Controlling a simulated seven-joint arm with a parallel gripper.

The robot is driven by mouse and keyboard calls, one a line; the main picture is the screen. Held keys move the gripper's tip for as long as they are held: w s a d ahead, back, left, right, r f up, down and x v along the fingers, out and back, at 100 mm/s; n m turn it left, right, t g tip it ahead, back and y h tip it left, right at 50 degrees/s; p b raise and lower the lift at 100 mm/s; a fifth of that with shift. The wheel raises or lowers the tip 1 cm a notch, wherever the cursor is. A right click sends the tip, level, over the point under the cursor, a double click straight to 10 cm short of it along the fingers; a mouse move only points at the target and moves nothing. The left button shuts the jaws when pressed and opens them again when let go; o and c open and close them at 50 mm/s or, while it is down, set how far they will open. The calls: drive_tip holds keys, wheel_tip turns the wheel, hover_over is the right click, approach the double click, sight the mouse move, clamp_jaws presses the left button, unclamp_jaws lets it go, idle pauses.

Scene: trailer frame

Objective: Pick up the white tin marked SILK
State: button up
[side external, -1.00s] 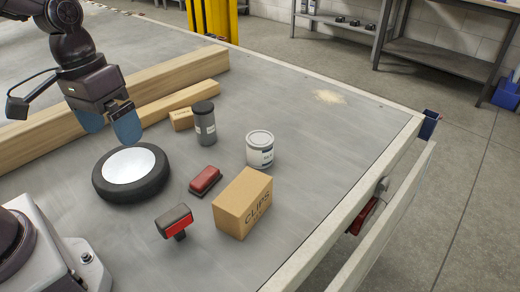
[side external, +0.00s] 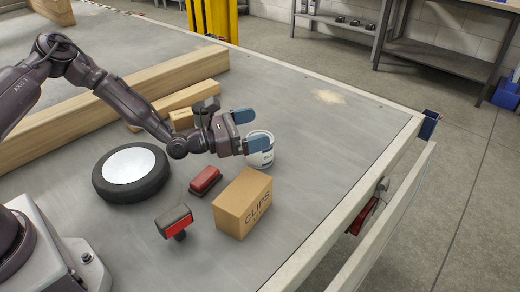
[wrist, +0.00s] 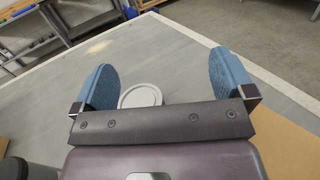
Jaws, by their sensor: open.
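The white tin (side external: 263,159) stands upright on the grey deck behind the CLIPS box; its label is too small to read. My gripper (side external: 251,131) is open and empty, with blue finger pads, just above and beside the tin, and one finger hides part of its top. In the wrist view, the tin's pale round lid (wrist: 141,95) shows beyond the palm, between the two fingers and nearer the left one. The palm's edge hides the near part of the tin. I cannot tell whether a finger touches it.
The cardboard CLIPS box (side external: 243,203) stands in front of the tin. A red-topped block (side external: 205,180), a red and black item (side external: 174,221) and a tyre (side external: 131,172) lie to the left. A dark canister (wrist: 14,169) is partly hidden by my arm. Deck right of the tin is clear.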

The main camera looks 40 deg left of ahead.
drive_tip(key=w+a+n+y, duration=0.1)
drive_tip(key=w+a+n+t+y, duration=0.1)
drive_tip(key=a+y, duration=0.1)
drive_tip(key=shift+w+f+n, duration=0.2)
drive_tip(key=shift+w+n, duration=0.1)
drive_tip(key=shift+n, duration=0.1)
drive_tip(key=shift+a+f+y, duration=0.25)
drive_tip(key=shift+a+y, duration=0.1)
drive_tip(key=shift+y, duration=0.15)
wheel_tip(320, 180, down, 7)
drive_tip(key=shift+r, duration=0.15)
drive_tip(key=shift+x, duration=1.1)
drive_tip(key=shift+w+d, duration=0.2)
drive_tip(key=shift+w, duration=0.25)
drive_tip(key=c, duration=1)
drive_tip(key=shift+c, duration=0.4)
drive_tip(key=shift+r, duration=0.15)
